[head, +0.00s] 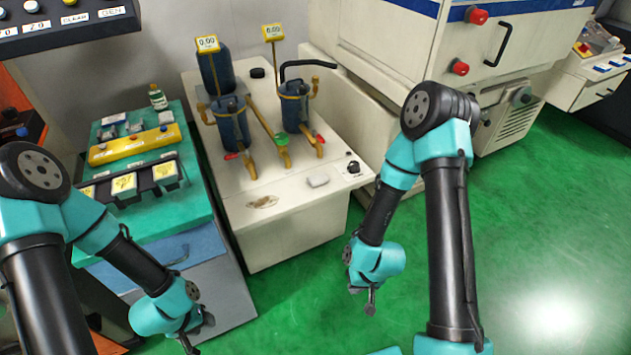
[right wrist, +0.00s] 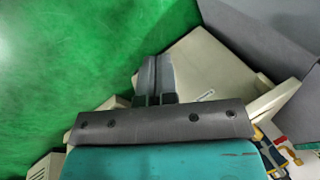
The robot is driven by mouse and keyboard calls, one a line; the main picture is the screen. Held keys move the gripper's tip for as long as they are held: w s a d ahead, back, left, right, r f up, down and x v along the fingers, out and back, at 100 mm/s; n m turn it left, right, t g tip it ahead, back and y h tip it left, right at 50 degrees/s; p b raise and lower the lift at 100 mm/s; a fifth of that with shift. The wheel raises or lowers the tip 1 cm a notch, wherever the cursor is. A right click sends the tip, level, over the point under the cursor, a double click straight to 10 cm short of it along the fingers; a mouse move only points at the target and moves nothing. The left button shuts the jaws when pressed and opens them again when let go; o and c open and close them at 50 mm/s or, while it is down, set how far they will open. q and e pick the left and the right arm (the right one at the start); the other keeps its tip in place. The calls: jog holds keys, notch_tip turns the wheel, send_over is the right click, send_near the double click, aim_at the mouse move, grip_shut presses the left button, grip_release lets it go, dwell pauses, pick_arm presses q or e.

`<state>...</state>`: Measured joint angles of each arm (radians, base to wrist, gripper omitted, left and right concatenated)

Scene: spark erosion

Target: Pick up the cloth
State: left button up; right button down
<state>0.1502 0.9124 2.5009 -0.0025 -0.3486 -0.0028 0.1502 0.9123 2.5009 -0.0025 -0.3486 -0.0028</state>
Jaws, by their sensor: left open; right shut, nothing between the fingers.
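I cannot clearly make out which thing is the cloth. A small pale block-like item (head: 318,180) and a flat brownish patch (head: 262,201) lie on the white worktop (head: 290,222); either could be it. My left gripper (head: 190,345) is open at the bottom left, in front of the grey cabinet and well below the worktop; its tips are near the picture's lower edge. My right gripper (head: 370,302) points down over the green floor, right of the white bench. In the right wrist view its fingers (right wrist: 155,72) are together, with nothing between them.
Two blue pumps (head: 230,122) with yellow fittings and gauges stand on the worktop. A teal cabinet top (head: 170,216) at left carries a yellow bar (head: 133,145), boxes and a green bottle (head: 157,98). A large white machine (head: 450,40) stands behind. The green floor (head: 560,220) at right is clear.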

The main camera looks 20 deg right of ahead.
jog(key=c, duration=1.9)
grip_release()
jog(key=o, duration=1.7)
jog(key=shift+o, duration=0.2)
